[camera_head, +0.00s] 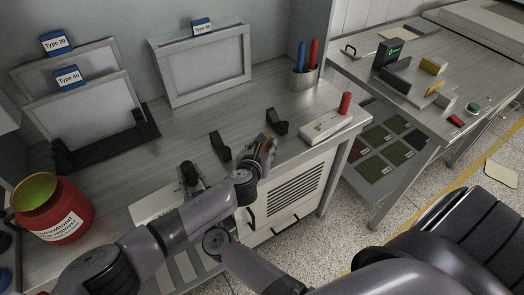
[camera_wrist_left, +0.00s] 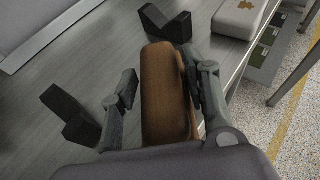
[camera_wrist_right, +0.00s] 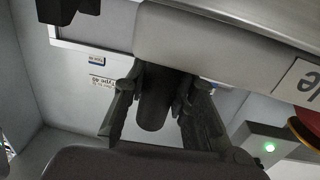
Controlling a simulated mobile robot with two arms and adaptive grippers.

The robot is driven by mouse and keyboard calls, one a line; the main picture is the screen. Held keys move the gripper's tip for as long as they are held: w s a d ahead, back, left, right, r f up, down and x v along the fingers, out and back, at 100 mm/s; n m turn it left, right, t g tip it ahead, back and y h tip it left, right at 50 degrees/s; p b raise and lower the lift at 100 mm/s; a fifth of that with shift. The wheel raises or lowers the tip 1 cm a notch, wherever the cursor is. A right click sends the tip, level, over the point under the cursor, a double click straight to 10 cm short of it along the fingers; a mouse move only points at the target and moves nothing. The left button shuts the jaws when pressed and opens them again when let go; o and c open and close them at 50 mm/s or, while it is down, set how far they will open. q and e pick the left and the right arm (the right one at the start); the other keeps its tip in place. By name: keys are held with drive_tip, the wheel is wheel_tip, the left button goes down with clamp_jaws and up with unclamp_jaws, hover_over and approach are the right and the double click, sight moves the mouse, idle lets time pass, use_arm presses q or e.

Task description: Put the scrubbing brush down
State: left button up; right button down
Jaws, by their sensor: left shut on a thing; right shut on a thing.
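The scrubbing brush (camera_wrist_left: 168,92), a long brown block with rounded ends, is in my left gripper (camera_wrist_left: 165,95). In the head view, my left gripper (camera_head: 263,152) holds the brush near the bench's front edge. Two black V-shaped rests (camera_wrist_left: 70,116) (camera_wrist_left: 165,22) stand apart beside it, also in the head view (camera_head: 220,147) (camera_head: 278,123). The brush appears to be held beside them; contact underneath is hidden. My right gripper (camera_wrist_right: 155,100) is shut on a dark cylindrical handle (camera_wrist_right: 153,108), near a pale labelled block (camera_wrist_right: 230,32). It shows in the head view (camera_head: 190,178).
A red jar (camera_head: 55,212) stands at left. Framed screens (camera_head: 200,70) stand behind. A second table (camera_head: 410,85) is beyond. My arms cross; open bench surface (camera_head: 180,130) lies behind the rests.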

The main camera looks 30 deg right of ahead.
use_arm(q)
drive_tip(key=shift+f, duration=1.1)
drive_tip(key=o, duration=1.4)
drive_tip(key=shift+f, duration=0.15)
drive_tip(key=shift+c, duration=0.2)
drive_tip(key=v, duration=1.2)
